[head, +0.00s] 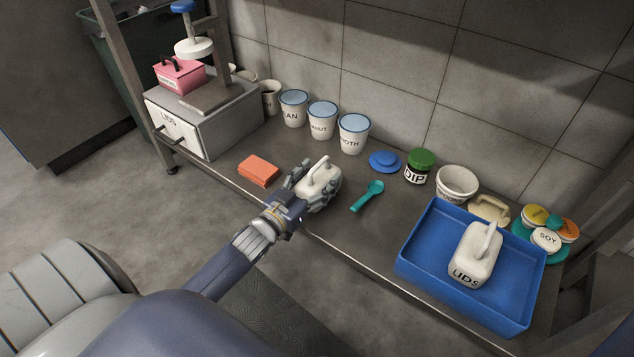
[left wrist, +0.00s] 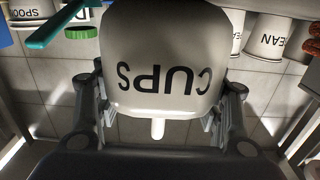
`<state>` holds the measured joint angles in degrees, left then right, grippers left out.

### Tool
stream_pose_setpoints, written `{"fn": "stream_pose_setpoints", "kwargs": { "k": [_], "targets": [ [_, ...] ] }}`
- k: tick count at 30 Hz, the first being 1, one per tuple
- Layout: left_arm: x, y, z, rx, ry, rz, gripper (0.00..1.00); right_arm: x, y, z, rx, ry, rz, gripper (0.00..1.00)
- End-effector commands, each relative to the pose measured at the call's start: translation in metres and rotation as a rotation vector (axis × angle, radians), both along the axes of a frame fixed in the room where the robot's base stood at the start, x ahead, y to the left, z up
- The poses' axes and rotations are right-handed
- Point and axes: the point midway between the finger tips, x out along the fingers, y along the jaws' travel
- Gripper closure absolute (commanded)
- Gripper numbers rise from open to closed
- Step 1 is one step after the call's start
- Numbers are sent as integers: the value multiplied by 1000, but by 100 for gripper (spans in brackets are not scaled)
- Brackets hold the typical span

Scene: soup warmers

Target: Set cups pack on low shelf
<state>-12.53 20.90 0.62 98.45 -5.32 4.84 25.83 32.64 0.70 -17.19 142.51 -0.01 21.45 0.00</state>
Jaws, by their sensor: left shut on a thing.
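The cups pack (head: 322,181) is a white block with a loop handle on top, near the front edge of the steel shelf (head: 340,222) in the head view. My left gripper (head: 303,186) is shut on it. In the left wrist view the cups pack (left wrist: 165,58) fills the middle, its CUPS lettering upside down, with the fingers of my left gripper (left wrist: 160,112) on both sides. I cannot tell whether its base touches the shelf. My right gripper is not in view.
An orange block (head: 259,170) lies left of the pack, a teal scoop (head: 367,196) right. Behind stand several white cups (head: 322,121) and a green-lidded jar (head: 418,167). A blue tray (head: 420,262) holds a white LIDS pack (head: 474,256). A LIDS box (head: 222,130) stands left.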

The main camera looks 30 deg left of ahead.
Motion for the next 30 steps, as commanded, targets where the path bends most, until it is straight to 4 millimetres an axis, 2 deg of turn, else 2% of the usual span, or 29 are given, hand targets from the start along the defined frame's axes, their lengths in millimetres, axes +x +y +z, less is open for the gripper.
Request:
{"fn": "stream_pose_setpoints", "kwargs": {
  "k": [9,10,12,13,25,28,30],
  "targets": [
    [0,0,-1,0,-3,0,71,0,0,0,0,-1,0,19],
    [0,0,-2,0,0,1,36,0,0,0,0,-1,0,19],
    [0,0,-2,0,0,0,20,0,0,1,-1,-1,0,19],
    [0,0,-2,0,0,0,18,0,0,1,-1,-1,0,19],
    [0,0,2,1,-2,-1,18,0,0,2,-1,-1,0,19],
    [-9,1,2,-1,3,0,18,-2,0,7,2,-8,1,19],
    [-20,2,3,-1,4,1,18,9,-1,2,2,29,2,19]
  ]
}}
